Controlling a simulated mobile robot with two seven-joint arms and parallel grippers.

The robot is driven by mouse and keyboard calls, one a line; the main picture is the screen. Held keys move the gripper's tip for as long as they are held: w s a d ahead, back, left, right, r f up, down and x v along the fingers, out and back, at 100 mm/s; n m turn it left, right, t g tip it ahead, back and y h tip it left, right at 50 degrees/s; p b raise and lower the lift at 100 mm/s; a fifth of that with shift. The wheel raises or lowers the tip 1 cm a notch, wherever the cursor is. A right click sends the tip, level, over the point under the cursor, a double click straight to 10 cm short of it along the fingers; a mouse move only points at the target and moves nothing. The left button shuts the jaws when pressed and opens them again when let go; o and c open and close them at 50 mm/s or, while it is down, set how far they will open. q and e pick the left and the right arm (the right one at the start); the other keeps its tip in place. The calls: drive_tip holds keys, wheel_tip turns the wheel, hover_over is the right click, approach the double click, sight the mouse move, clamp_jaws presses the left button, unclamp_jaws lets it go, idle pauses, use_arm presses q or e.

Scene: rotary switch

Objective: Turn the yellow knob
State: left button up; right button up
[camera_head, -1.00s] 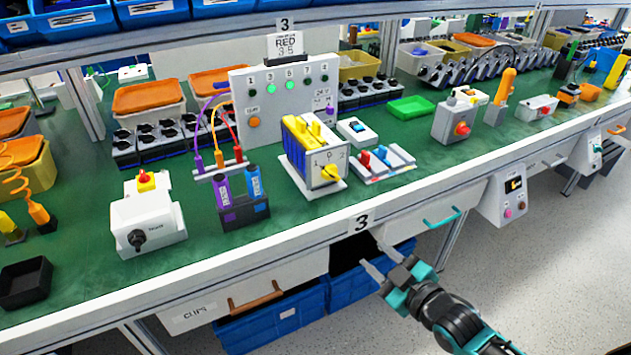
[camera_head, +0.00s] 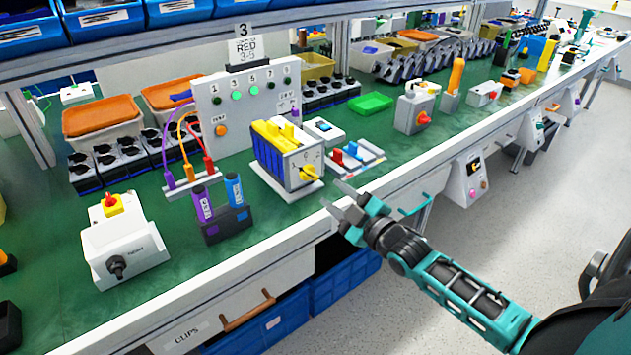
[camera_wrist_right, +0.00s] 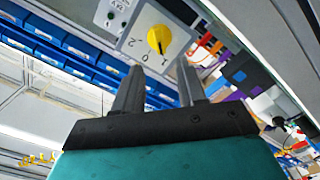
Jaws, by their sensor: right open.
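The yellow knob (camera_head: 308,173) sits on the front face of a grey switch box (camera_head: 280,167) with yellow parts on top, near the bench's front edge. In the right wrist view the yellow knob (camera_wrist_right: 159,39) shows on a pale plate marked 1, 0 and 2, just beyond the fingertips. My right gripper (camera_head: 336,196) is open and empty, in front of and a little below the knob, apart from it. Its two fingers also show in the right wrist view (camera_wrist_right: 160,78). My left gripper is not in view.
Left of the switch box stands a rack with purple and blue blocks (camera_head: 220,205). Right of it lies a panel with red and blue levers (camera_head: 350,156). A grey box with a black knob (camera_head: 122,245) is at left. The bench front edge (camera_head: 255,260) runs below.

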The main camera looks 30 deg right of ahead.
sight(311, 176)
drive_tip(key=w, duration=0.5)
drive_tip(key=w+b, duration=0.1)
drive_tip(key=w, duration=0.1)
drive_tip(key=shift+w+a, duration=0.3)
drive_tip(key=shift+a, duration=0.05)
clamp_jaws()
